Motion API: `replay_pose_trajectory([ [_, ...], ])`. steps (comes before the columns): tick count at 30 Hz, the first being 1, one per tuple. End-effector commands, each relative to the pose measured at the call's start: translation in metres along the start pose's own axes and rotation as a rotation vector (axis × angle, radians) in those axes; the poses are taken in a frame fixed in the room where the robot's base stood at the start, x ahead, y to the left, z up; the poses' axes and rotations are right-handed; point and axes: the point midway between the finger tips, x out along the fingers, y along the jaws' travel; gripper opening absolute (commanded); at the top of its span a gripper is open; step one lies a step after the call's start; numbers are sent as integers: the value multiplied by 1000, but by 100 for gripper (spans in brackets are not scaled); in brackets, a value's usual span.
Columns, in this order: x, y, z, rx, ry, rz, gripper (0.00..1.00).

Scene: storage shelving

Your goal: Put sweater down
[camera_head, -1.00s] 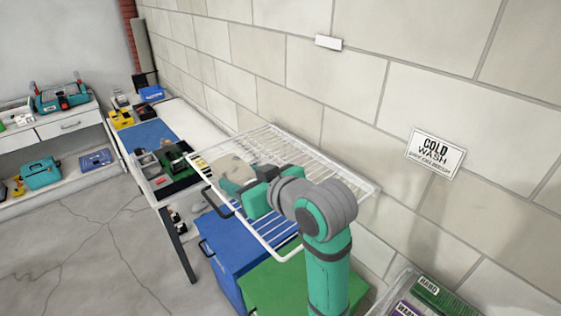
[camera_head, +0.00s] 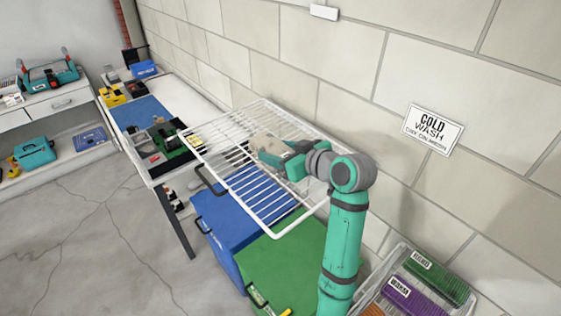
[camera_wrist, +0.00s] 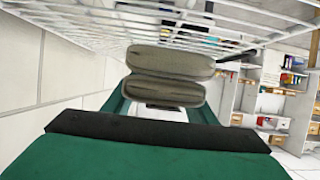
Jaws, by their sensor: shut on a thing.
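The sweater (camera_head: 268,147) is a beige folded bundle over the white wire rack (camera_head: 275,234), towards its wall side. My gripper (camera_head: 278,155) is shut on it and reaches in from the right. In the wrist view the sweater (camera_wrist: 170,62) shows as two stacked rounded folds between the teal fingers. The rack's wires (camera_wrist: 250,18) run across the top of that view. I cannot tell whether the sweater touches the rack.
A blue box (camera_head: 225,235) and a green box (camera_head: 285,265) stand under the rack. A cluttered table (camera_head: 195,95) adjoins it at the left. The block wall with a COLD WASH sign (camera_head: 432,128) is behind. A bin (camera_head: 402,262) with labelled items stands at lower right.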

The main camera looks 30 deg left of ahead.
Motion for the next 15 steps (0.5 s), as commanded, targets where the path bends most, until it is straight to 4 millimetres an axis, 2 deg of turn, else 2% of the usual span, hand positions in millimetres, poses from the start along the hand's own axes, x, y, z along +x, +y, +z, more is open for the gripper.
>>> replay_pose_trajectory([
  [7, 5, 11, 11, 2, 1, 3, 22],
  [15, 19, 12, 40, -1, 1, 1, 22],
])
